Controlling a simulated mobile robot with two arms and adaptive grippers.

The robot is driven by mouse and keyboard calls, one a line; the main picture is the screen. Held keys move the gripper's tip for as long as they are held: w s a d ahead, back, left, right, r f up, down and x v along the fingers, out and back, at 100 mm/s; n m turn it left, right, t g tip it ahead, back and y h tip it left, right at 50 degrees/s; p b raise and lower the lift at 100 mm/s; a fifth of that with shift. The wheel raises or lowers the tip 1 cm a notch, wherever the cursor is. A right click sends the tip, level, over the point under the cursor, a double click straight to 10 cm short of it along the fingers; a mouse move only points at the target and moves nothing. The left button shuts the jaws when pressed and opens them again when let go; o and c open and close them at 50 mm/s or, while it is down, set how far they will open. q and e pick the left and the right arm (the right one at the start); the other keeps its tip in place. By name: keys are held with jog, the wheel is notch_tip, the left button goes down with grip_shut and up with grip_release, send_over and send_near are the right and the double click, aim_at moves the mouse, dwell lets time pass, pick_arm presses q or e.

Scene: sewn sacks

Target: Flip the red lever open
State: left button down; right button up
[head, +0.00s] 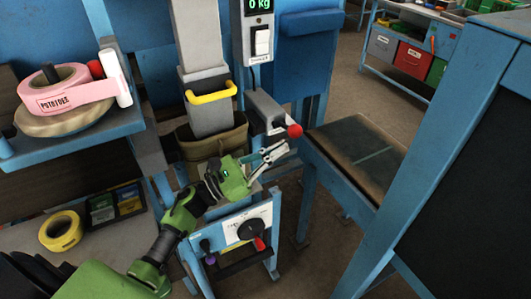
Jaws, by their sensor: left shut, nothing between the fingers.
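A lever with a red ball knob (294,131) sticks out to the right from the end of a grey arm (265,112), beside the grey chute. My left gripper (277,152), with a green body and grey fingers, is shut and empty. Its fingertips are just below and left of the red knob in the picture; I cannot tell if they touch. A smaller red handle (259,243) shows lower down on a white panel with a black dial (251,229). My right gripper is not in view.
A grey chute (208,112) with a yellow handle (211,93) has a brown sack (196,145) at its mouth. A scale display (259,6) reads 0 kg. A blue-framed table (366,146) stands right. A pink "POTATOES" tape roll (68,98) sits on the left shelf.

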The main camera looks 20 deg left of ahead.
pick_arm(q)
jog(key=shift+w+d+r, duration=0.2)
jog(key=shift+d+r, duration=0.05)
jog(key=shift+r, duration=0.4)
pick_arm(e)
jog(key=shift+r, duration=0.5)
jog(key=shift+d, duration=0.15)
pick_arm(q)
jog(key=shift+r+p, duration=0.15)
jog(key=shift+p, duration=0.15)
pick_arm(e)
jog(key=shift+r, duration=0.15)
